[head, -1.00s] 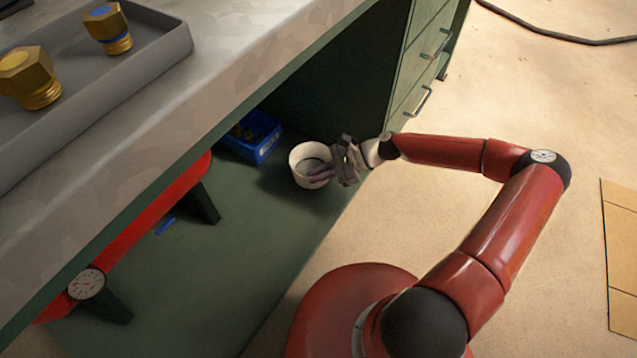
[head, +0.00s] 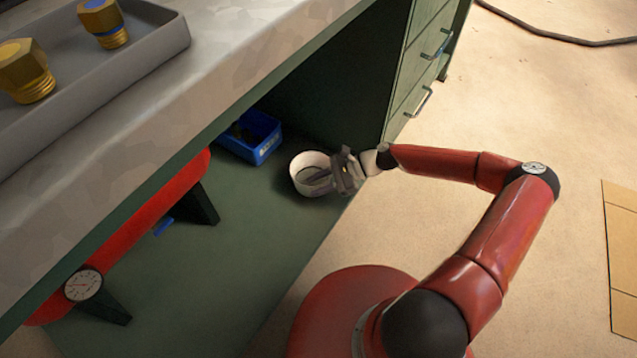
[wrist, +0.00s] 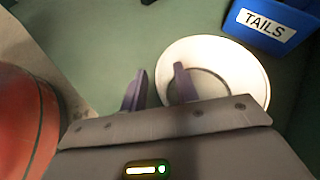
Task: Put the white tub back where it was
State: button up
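The white tub (head: 297,182) is a round, open container on the green lower shelf under the bench, upright as far as I can see. In the wrist view the tub (wrist: 250,72) lies right of centre. My gripper (head: 322,180) is at the tub's near right side in the head view. In the wrist view my gripper (wrist: 160,80) has its two dark fingers apart, one over the tub's opening and one outside it, with the rim between them. A gap shows between fingers and wall, so it looks open. The fingertips' depth is hard to tell.
A blue bin (head: 263,151) labelled TAILS stands close to the tub, behind it. A red tank (head: 150,222) with a gauge is on the left. Green drawers (head: 418,80) stand to the right, with the bench top (head: 210,95) overhead. Green shelf floor (head: 240,240) in front is clear.

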jog(key=shift+r, duration=0.1)
jog(key=s+p+v, duration=0.1)
jog(key=v, duration=1.1)
jog(key=s+r+n+t+h, duration=0.2)
jog(key=s+r+n+h, duration=0.2)
jog(key=s+r, duration=0.3)
jog(key=s+r+n+t+h, duration=0.2)
jog(key=s+r+n+h, duration=0.2)
jog(key=r, duration=1)
jog(key=s+r+n+t+h, duration=0.2)
jog(key=s+r+n+h, duration=0.2)
jog(key=s+r+n, duration=0.3)
jog(key=s+r, duration=0.4)
jog(key=shift+r+h, duration=0.35)
jog(key=shift+h, duration=0.05)
jog(key=shift+d, duration=0.1)
notch_tip(320, 180, up, 7)
jog(key=p, duration=0.7)
